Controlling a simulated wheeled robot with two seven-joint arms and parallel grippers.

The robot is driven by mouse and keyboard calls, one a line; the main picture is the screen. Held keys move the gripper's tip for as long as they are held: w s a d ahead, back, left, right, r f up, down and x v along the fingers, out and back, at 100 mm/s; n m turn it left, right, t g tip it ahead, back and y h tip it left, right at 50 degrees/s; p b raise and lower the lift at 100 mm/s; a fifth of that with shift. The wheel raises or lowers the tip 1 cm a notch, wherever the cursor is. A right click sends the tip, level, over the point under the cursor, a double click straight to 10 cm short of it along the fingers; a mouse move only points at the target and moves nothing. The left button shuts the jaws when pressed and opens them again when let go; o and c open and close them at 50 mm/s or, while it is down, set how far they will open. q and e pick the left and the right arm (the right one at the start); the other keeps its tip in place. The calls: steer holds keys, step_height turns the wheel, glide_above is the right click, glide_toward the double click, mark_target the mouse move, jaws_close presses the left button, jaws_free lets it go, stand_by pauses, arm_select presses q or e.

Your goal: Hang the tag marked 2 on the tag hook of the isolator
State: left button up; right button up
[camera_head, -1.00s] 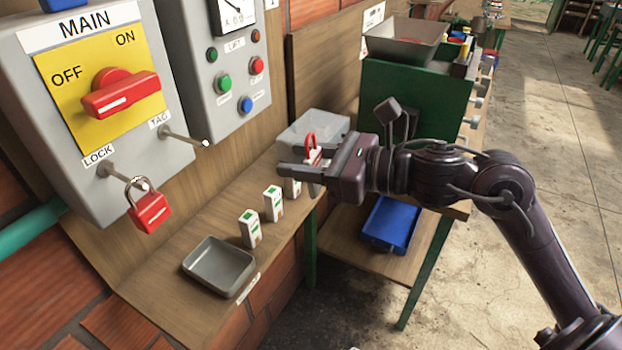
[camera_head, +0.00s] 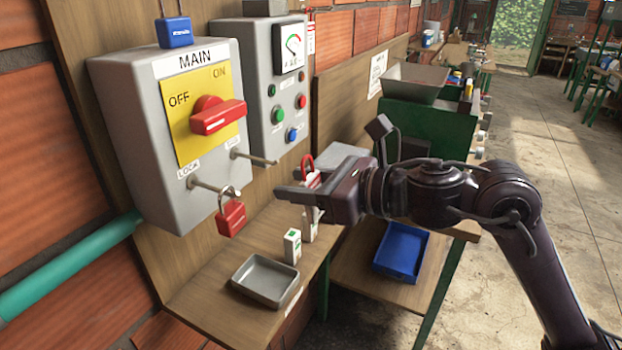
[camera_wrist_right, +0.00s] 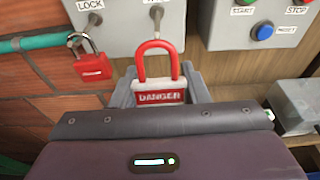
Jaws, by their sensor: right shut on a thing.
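The isolator (camera_head: 135,120) is the grey MAIN box with a red switch. Its tag hook (camera_head: 255,160) is a metal peg at its lower right; in the right wrist view the hook (camera_wrist_right: 156,18) is just above the tag's red loop, apart from it. My right gripper (camera_head: 298,192) is shut on a white and red tag (camera_wrist_right: 160,92) reading DANGER, with a red loop on top. The tag (camera_head: 308,166) is partly hidden by the gripper in the head view. No number is readable on it. My left gripper is not in view.
A red padlock (camera_head: 231,218) hangs on the lock peg left of the tag hook. Below are a grey tray (camera_head: 265,281) and a small white box (camera_head: 292,246) on the shelf. A grey control box (camera_head: 262,75) stands right of the isolator.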

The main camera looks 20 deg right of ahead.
steer(key=shift+w+a+r, duration=0.1)
steer(key=shift+w+a, duration=0.1)
steer(key=shift+a, duration=0.05)
steer(key=shift+f+p+x, duration=0.2)
steer(key=shift+p+x, duration=0.2)
steer(key=shift+x, duration=2.75)
steer(key=shift+d, duration=0.1)
steer(key=o, duration=1.1)
steer(key=shift+c, duration=0.2)
